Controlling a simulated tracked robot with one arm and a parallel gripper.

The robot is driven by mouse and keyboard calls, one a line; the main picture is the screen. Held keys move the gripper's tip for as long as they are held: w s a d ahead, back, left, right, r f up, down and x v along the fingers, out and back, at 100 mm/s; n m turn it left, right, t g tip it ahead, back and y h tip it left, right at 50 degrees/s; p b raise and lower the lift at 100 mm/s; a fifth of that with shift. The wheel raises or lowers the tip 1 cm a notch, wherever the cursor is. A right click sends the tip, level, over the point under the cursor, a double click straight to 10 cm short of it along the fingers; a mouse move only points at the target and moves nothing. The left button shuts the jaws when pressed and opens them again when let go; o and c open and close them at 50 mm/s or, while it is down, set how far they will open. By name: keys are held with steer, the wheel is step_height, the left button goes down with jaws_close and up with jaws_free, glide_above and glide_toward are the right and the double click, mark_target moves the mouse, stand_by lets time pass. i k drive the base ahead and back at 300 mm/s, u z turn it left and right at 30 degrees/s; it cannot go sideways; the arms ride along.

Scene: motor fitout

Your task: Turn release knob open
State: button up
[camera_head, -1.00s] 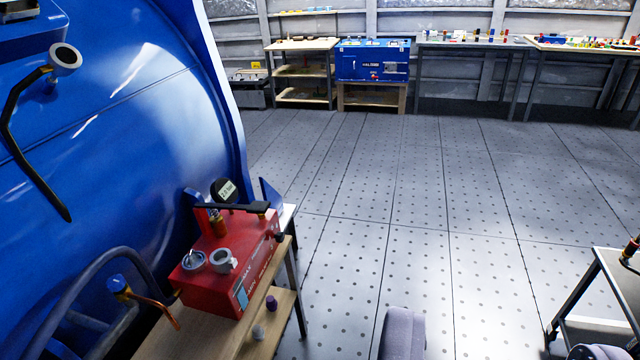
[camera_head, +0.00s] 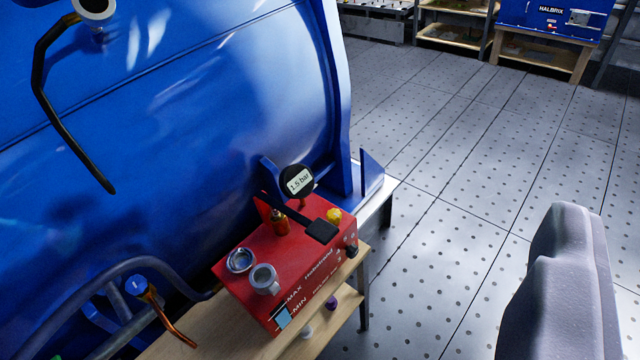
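A red pump box (camera_head: 325,262) stands on a wooden bench beside the blue tank. It bears a round gauge reading 1.5 bar (camera_head: 298,181), a black lever (camera_head: 318,229), a brass fitting (camera_head: 279,221) and a yellow knob (camera_head: 334,215). The yellow knob may be the release knob; no label tells, nor whether it is open. A grey rounded part at the lower right, apparently of my gripper (camera_head: 568,280), is well apart from the pump. No second finger or grip shows, so its opening cannot be told.
The blue tank (camera_head: 230,110) fills the left, with a black bent handle (camera_head: 58,110) jutting out. A blue-capped copper pipe (camera_head: 160,310) stands left of the pump on the wooden bench (camera_head: 222,335). A blue HALBRIX unit (camera_head: 548,18) is far back. The perforated floor (camera_head: 440,215) is clear.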

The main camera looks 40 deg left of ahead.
mark_target(334, 216)
steer(key=u, duration=0.4)
steer(key=i, duration=0.9)
steer(key=u, duration=0.5)
